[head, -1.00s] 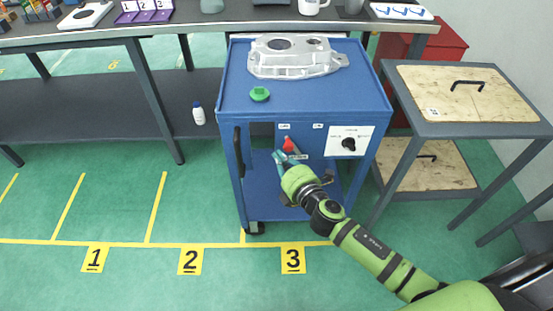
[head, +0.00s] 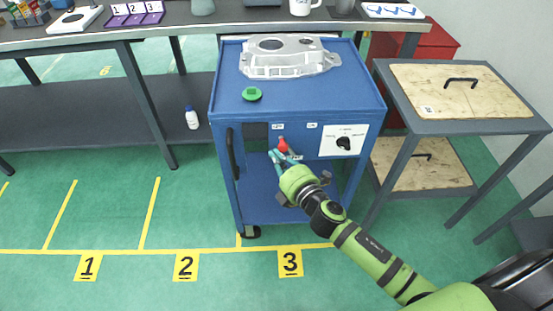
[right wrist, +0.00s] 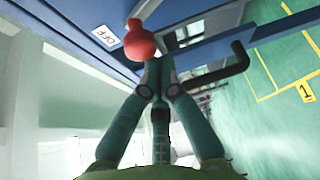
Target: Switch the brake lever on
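The brake lever shows as a red knob (head: 283,146) on the front of the blue cart (head: 228,108), below the left of two small white labels. In the right wrist view the red knob (right wrist: 139,42) is close beside an OFF label (right wrist: 104,38). My right gripper (head: 285,158) is at the lever, just below the knob. In the right wrist view its fingertips (right wrist: 157,66) are close together, with the knob overlapping their ends. I see no lever clamped between them; contact is unclear. The lever's shaft is mostly hidden. My left gripper is not in view.
A metal casting (head: 288,60) and a green round part (head: 252,94) rest on the cart top. A black dial (head: 344,143) is right of the lever. The cart handle (head: 232,154) is on the left. A grey side table (head: 450,128) stands at right.

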